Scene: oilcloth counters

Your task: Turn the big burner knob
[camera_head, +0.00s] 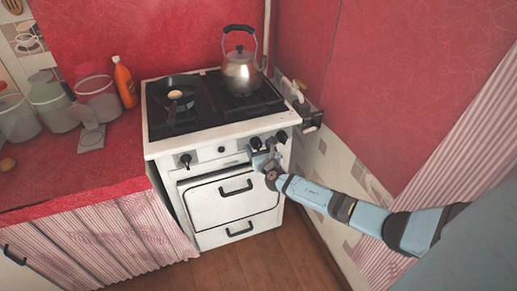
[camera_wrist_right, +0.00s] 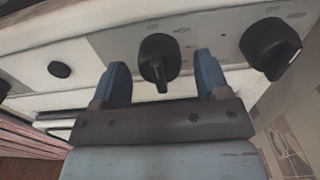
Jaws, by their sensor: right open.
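The white stove (camera_head: 214,145) stands in the corner with black knobs along its front panel. My right gripper (camera_head: 262,150) is at the right part of that panel. In the right wrist view my right gripper (camera_wrist_right: 162,88) is open, with blue fingers on either side of a black knob (camera_wrist_right: 158,60). The fingers look apart from the knob, and the knob's grip bar points down. Another black knob (camera_wrist_right: 271,48) is to the right of the fingers. A small dark round knob (camera_wrist_right: 60,69) is on the left. My left gripper is in neither view.
A kettle (camera_head: 241,73) and a frying pan (camera_head: 174,94) stand on the stove top. The oven door handle (camera_head: 236,187) sticks out below the panel. A tiled wall is close on the right. Jars and an orange bottle (camera_head: 125,83) stand on the red counter at left.

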